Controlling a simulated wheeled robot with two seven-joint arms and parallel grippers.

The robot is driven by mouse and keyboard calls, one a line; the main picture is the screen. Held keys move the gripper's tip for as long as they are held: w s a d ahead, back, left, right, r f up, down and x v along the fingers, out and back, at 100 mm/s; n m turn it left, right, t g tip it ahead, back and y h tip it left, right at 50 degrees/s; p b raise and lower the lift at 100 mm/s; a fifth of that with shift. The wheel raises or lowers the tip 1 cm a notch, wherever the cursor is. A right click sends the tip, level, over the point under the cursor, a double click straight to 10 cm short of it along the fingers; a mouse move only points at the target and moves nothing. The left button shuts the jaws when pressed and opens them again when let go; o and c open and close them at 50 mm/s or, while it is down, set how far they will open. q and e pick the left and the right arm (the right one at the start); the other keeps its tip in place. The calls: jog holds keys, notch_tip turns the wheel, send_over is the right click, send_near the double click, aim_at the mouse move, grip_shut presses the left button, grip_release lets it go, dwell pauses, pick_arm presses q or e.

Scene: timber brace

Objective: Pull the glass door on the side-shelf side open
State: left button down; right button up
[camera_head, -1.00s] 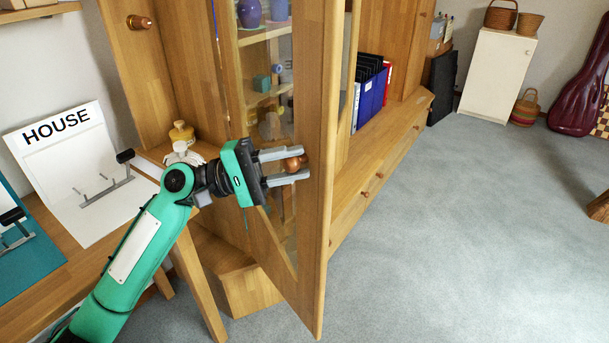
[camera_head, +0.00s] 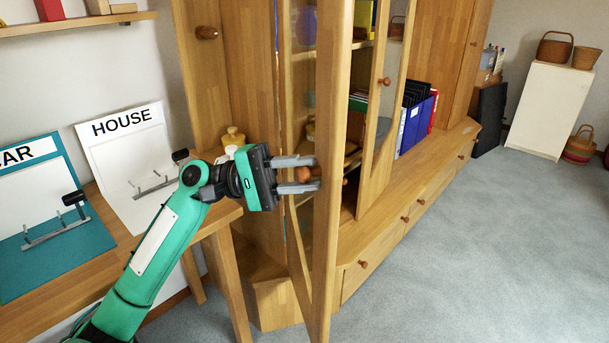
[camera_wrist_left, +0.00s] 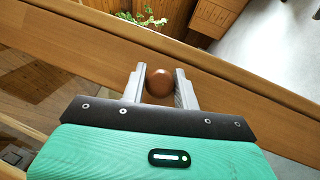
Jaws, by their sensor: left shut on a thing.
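The glass door (camera_head: 333,130) stands ajar, swung out from the cabinet, its wooden frame seen nearly edge-on in the head view. Its round brown wooden knob (camera_head: 304,174) sits between the fingers of my left gripper (camera_head: 309,174), which is shut on it. In the left wrist view the knob (camera_wrist_left: 159,83) is between the two grey fingertips, in front of the door's wooden frame (camera_wrist_left: 95,50). Shelves inside the cabinet show partly behind the door. My right gripper is not in view.
A side shelf (camera_head: 225,213) with a white HOUSE board (camera_head: 130,165) and a teal CAR board (camera_head: 45,215) is at left. Another cabinet door with a knob (camera_head: 385,81) is right of the open one. Grey carpet (camera_head: 450,260) is clear at right.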

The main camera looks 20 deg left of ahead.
pick_arm(q)
jog(key=shift+w+a, duration=0.1)
jog(key=c, duration=1.1)
grip_release()
jog(key=shift+o, duration=0.2)
jog(key=v, duration=0.7)
jog(key=shift+a, duration=0.3)
jog(key=shift+d+f, duration=0.1)
jog(key=shift+f, duration=0.15)
